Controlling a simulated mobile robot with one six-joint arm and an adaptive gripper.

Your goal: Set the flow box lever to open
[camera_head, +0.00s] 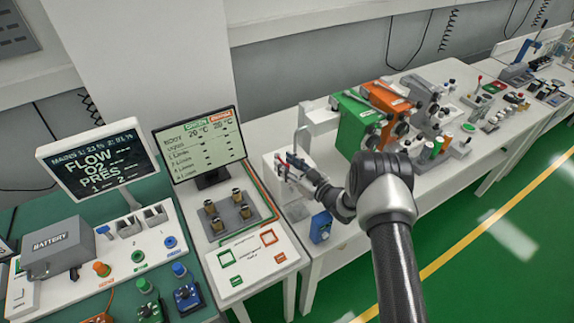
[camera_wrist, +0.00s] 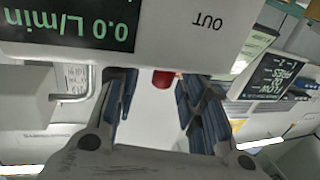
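The flow box (camera_head: 271,178) is a white box at the near left end of the long white table. In the wrist view it appears upside down, with its white face (camera_wrist: 165,45) reading "0.0 L/min" and "OUT". A red lever end (camera_wrist: 163,78) shows at the box's edge, between my fingers; the rest of the lever is hidden. My gripper (camera_head: 290,164) is at the box, its blue-padded fingers (camera_wrist: 157,103) apart on either side of the red end. I see gaps between the fingers and the red end. In the head view my gripper covers much of the box front.
Green and orange units (camera_head: 356,125) stand just right of the box. A screen (camera_head: 200,146) and a grey block with brass fittings (camera_head: 229,216) stand to the left. A blue device (camera_head: 320,228) is at the table's front below my arm. Green floor lies in front.

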